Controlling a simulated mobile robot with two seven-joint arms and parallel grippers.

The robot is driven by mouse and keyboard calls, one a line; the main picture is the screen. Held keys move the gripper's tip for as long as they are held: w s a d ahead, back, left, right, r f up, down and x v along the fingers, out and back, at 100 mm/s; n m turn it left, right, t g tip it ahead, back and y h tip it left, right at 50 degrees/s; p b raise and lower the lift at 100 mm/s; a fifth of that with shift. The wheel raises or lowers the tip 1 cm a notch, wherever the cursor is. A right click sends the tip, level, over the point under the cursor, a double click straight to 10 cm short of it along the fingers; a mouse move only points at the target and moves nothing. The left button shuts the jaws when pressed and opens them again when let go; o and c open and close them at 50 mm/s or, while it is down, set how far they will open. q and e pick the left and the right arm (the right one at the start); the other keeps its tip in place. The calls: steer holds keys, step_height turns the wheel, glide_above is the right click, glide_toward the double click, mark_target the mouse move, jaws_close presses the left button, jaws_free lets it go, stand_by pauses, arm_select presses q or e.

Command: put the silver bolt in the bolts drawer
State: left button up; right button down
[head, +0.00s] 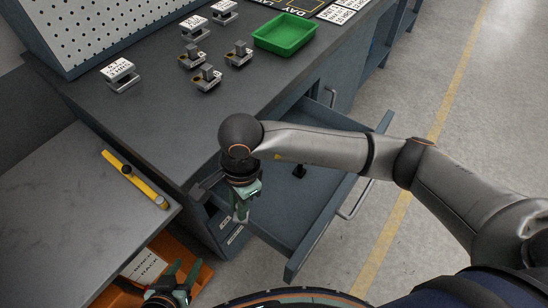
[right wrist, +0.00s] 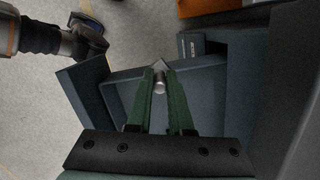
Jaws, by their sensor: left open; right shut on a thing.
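My right gripper (head: 241,214) points down at the left end of the open grey drawer (head: 318,205). It is shut on the silver bolt (right wrist: 160,84), whose round end shows between the green fingers (right wrist: 160,92) in the right wrist view. There the bolt appears over the drawer interior (right wrist: 195,100), apart from its floor. In the head view the fingers mostly hide the bolt. No readable label shows on the open drawer. My left gripper (head: 180,275) is open and empty at the bottom left, by an orange bin (head: 195,247).
The dark bench (head: 150,115) holds several metal parts and a green tray (head: 286,33). A yellow level (head: 135,178) lies on the grey table (head: 60,220). Clear floor (head: 480,130) lies to the right.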

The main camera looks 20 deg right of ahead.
steer(key=shift+w+a+f+m, duration=0.3)
steer(key=shift+a+f+m, duration=0.1)
steer(key=shift+a, duration=0.15)
steer(key=shift+m, duration=0.3)
steer(key=w+d+f, duration=0.2)
steer(key=d+f, duration=0.1)
steer(key=w+d+f+b, duration=0.1)
steer(key=w+d+f, duration=0.1)
steer(key=d+f, duration=0.1)
steer(key=w+d+f, duration=0.3)
steer(key=d, duration=0.2)
steer(key=shift+d+f, duration=0.15)
arm_select(q)
steer(key=shift+w+f+b, duration=0.25)
steer(key=shift+f, duration=0.25)
steer(key=shift+w+f+b, duration=0.2)
steer(key=shift+w+f, duration=0.05)
steer(key=shift+f, duration=0.2)
arm_select(e)
steer(key=shift+w+d+f, duration=0.1)
steer(key=shift+f, duration=0.75)
steer(key=shift+w+d+f, duration=0.1)
steer(key=shift+f, duration=0.75)
arm_select(q)
steer(key=shift+f, duration=0.1)
arm_select(e)
steer(key=shift+f, duration=0.15)
